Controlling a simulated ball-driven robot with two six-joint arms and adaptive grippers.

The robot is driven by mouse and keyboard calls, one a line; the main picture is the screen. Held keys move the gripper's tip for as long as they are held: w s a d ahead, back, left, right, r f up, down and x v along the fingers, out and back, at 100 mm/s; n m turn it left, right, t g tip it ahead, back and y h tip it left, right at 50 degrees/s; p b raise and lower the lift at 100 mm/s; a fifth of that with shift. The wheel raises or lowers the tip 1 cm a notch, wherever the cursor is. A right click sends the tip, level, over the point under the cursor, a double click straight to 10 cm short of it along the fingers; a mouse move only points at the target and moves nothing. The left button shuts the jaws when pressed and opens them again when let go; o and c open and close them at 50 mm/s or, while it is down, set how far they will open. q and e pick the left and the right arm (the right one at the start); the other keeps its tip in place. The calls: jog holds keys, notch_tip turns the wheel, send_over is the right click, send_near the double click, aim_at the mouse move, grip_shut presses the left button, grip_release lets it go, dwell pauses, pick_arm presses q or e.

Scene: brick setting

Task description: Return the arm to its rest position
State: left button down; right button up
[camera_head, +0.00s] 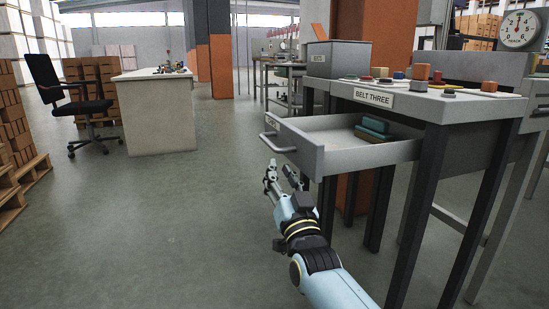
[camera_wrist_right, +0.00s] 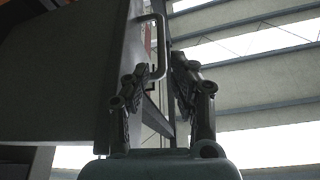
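My right gripper (camera_head: 280,172) is open and empty in the head view, just below the front of the pulled-out drawer (camera_head: 345,157). The drawer's bar handle (camera_head: 274,143) is a little above the fingertips. In the right wrist view my right gripper (camera_wrist_right: 155,75) shows its two fingers spread apart. The handle (camera_wrist_right: 162,45) shows beyond them, near the tips; whether it touches a finger is hard to tell. My right arm reaches in from the bottom of the head view. My left arm is not in view.
Teal blocks (camera_head: 374,129) lie in the drawer. The grey bench (camera_head: 450,106) above it carries a "BELT THREE" sign (camera_head: 373,96), coloured pieces and a grey bin (camera_head: 338,58). Dark bench legs (camera_head: 420,210) stand right of my arm.

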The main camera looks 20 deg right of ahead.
jog(key=shift+v, duration=1)
jog(key=shift+w, duration=0.1)
